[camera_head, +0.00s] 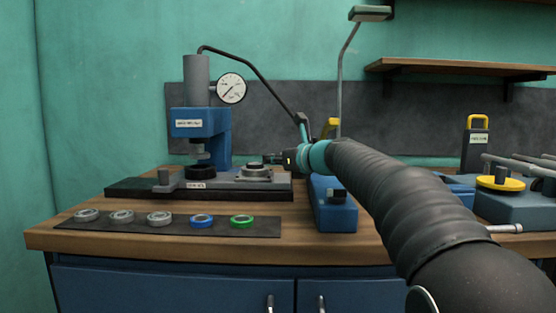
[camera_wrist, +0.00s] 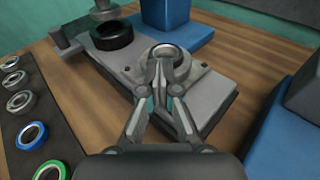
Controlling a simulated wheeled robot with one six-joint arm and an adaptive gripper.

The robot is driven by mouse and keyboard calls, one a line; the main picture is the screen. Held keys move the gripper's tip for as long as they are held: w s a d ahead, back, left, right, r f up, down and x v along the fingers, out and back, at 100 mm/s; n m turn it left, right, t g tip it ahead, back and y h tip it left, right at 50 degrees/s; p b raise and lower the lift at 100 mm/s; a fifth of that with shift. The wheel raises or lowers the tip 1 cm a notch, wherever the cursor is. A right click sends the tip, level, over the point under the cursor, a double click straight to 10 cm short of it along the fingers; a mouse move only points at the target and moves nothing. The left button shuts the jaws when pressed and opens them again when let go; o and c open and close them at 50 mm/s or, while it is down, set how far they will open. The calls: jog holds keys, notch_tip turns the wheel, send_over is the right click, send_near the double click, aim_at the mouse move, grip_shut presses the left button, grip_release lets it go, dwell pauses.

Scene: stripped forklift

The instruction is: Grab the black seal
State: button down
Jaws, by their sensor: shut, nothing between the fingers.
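A black seal (camera_wrist: 112,35), a thick dark ring, lies flat under the ram of the press in the wrist view. In the head view a dark ring (camera_head: 197,172) shows under the press ram. My gripper (camera_wrist: 164,64) is shut and empty. Its fingertips are over a grey flanged housing (camera_wrist: 180,70) with a metal ring in its bore, to the right of the black seal. In the head view my gripper (camera_head: 270,158) is just above that housing (camera_head: 255,174). The fingers hide part of the housing.
The blue press (camera_head: 205,130) with its gauge stands behind the base plate. A dark mat (camera_head: 180,224) holds several grey rings, a blue ring (camera_head: 202,221) and a green ring (camera_head: 242,221). A blue block (camera_head: 332,210) stands right of the plate.

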aim_at(255, 166)
jog(key=x, duration=0.2)
jog(key=p+x, duration=0.1)
jog(key=x, duration=0.1)
jog(key=r+x, duration=0.1)
jog(key=x, duration=0.2)
jog(key=shift+a+r, duration=0.1)
jog(key=shift+w+f, duration=0.1)
jog(key=shift+f, duration=0.45)
jog(key=shift+f+b, duration=0.3)
jog(key=shift+f, duration=0.05)
